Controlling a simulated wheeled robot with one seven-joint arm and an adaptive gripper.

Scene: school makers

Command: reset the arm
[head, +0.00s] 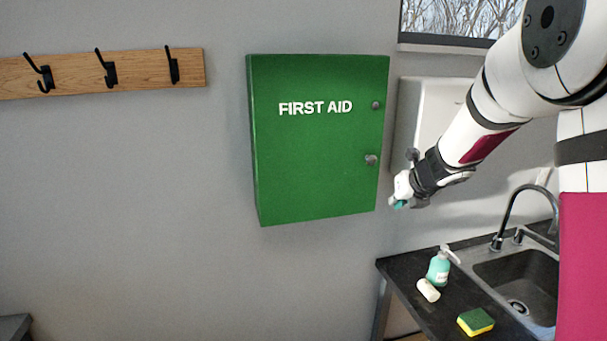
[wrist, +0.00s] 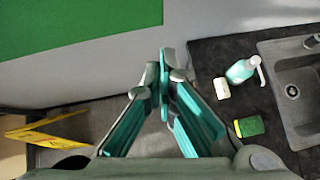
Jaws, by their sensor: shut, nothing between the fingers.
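My gripper (wrist: 164,80) is shut and empty, its teal finger pads meeting in the middle of the wrist view. In the head view my gripper (head: 400,203) hangs in the air beside the lower right edge of the green first aid cabinet (head: 315,150), above the counter. My arm comes in from the upper right. The cabinet is on the wall with its door shut and two round knobs on its right side. The cabinet also fills the upper left of the wrist view (wrist: 75,25). I cannot tell whether the gripper touches the cabinet.
A dark counter (head: 400,268) with a sink (head: 522,275) and black faucet (head: 510,215) lies below right. A hook rack (head: 130,74) is at left. A yellow object (wrist: 45,130) lies low in the wrist view.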

